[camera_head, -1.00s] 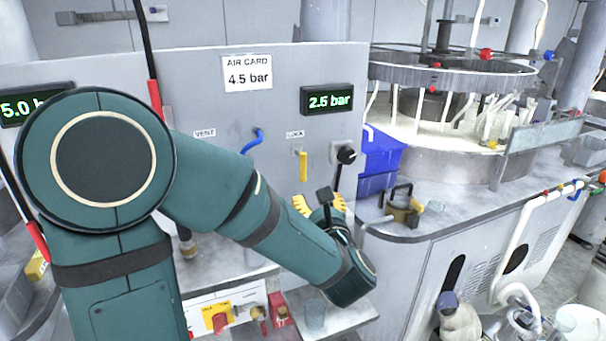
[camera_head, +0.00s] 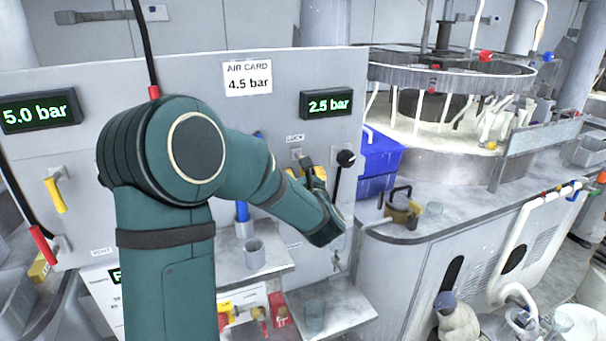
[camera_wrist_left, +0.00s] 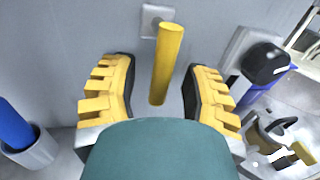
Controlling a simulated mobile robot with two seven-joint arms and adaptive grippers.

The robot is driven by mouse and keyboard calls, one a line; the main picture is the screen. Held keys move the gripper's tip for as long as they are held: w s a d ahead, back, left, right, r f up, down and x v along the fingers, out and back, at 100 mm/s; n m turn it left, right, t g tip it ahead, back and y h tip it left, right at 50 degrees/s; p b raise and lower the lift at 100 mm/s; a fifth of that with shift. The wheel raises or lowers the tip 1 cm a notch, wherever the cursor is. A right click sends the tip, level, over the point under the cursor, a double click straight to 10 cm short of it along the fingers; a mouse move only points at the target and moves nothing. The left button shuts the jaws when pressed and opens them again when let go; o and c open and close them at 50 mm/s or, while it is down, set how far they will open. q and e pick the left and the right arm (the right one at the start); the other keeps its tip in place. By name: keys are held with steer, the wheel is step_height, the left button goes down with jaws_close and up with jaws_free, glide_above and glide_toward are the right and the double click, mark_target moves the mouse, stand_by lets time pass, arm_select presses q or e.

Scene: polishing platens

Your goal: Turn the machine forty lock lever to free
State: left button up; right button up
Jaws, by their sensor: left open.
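The yellow lock lever (camera_wrist_left: 167,62) hangs from a square plate on the grey panel, under a LOCK label in the head view. My left gripper (camera_head: 308,176) is in front of it and hides most of it there. In the left wrist view, the open yellow fingers stand on either side of the lever, with gaps on both sides. The lever points down, tilted slightly in that view. No machine number is readable. My right gripper is out of view.
A black-knobbed lever (camera_head: 345,158) stands just right of the gripper and also shows in the wrist view (camera_wrist_left: 265,63). A blue rod stands in a grey cup (camera_wrist_left: 28,148) to the left. Another yellow lever (camera_head: 54,194) hangs at the far left. A brass device (camera_head: 402,208) sits on the counter.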

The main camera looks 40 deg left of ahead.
arm_select(q)
jaws_close()
